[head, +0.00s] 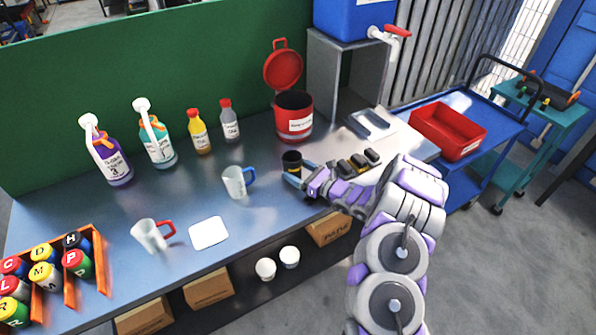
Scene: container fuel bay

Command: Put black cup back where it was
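The black cup (291,161) is upright near the middle of the workbench, with a thin yellowish band near its base. My gripper (298,173) reaches in from the right, and its blue fingers lie on either side of the cup's lower part. I cannot tell whether the fingers press on the cup or whether its base touches the bench. A white mug with a blue handle (235,183) stands to its left. A white mug with a red handle (148,235) stands further left, next to a white square pad (208,233).
The workbench (185,195) has clear room around the mugs. Several dark blocks (358,162) lie right of the cup. A red bin with an open lid (293,117) and several bottles (200,132) stand behind. An orange rack of colored cans (72,285) is at left.

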